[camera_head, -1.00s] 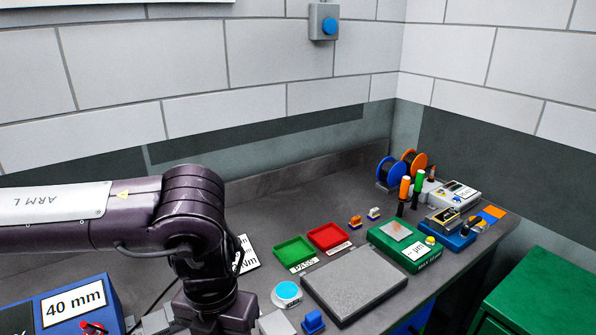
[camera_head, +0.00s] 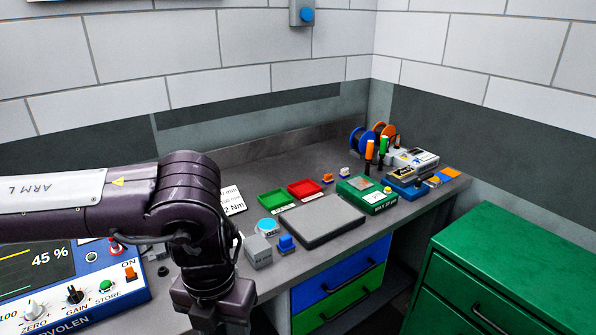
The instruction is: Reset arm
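My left arm (camera_head: 185,215) comes in from the left, marked "ARM L", and bends downward at its dark wrist in front of the workbench (camera_head: 345,160). Its gripper fingers are below the picture's bottom edge and cannot be seen. The wrist hides part of the bench's front left. My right arm and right gripper are not in view.
A blue instrument (camera_head: 75,280) stands at the left, close to my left arm. A grey plate (camera_head: 322,218), green tray (camera_head: 276,200), red tray (camera_head: 304,188) and green box (camera_head: 366,194) lie on the bench. A green cabinet (camera_head: 510,270) stands at right.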

